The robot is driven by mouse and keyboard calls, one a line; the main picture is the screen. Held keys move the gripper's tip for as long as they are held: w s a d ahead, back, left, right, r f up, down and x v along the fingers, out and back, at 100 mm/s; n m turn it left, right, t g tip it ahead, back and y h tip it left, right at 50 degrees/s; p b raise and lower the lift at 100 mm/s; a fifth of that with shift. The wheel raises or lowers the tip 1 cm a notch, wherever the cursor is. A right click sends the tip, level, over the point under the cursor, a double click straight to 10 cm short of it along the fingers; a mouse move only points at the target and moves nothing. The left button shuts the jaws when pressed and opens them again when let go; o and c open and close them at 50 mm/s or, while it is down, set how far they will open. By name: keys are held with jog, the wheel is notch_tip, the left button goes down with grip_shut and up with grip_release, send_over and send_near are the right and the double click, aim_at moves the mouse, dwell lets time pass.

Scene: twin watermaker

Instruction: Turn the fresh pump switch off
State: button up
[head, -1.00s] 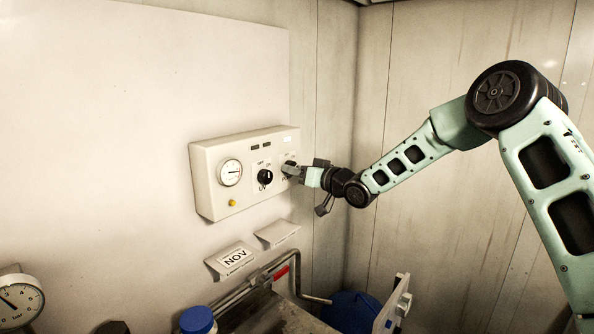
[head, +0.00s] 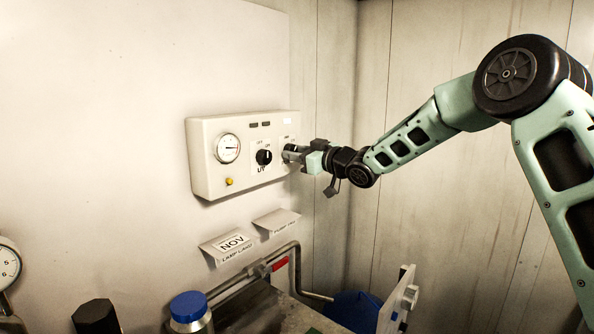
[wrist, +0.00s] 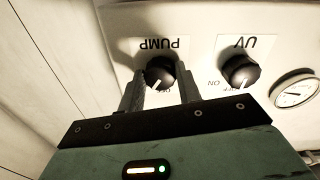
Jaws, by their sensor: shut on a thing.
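A cream control box (head: 208,178) hangs on the wall, with a dial gauge and two black rotary switches. The pump switch (wrist: 160,71) is a round black knob with a white pointer mark, beside the upside-down PUMP label in the wrist view.
The UV switch (head: 264,157) sits just left of the pump switch, beside the gauge (head: 228,148) and a yellow button (head: 229,182). Paper labels, a bent pipe (head: 297,262) and a blue-capped bottle (head: 189,306) lie below. A corner wall stands close on the right.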

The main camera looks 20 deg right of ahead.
jog(key=shift+f+n+b, duration=0.1)
jog(key=shift+n+b, duration=3.3)
jog(key=shift+b, duration=0.35)
jog(key=o, duration=1)
jog(key=shift+d, duration=0.15)
jog(key=b+v, duration=0.4)
jog(key=v, duration=1.3)
jog(key=shift+d+b, duration=0.15)
jog(key=shift+b, duration=0.2)
jog(key=shift+f, duration=0.1)
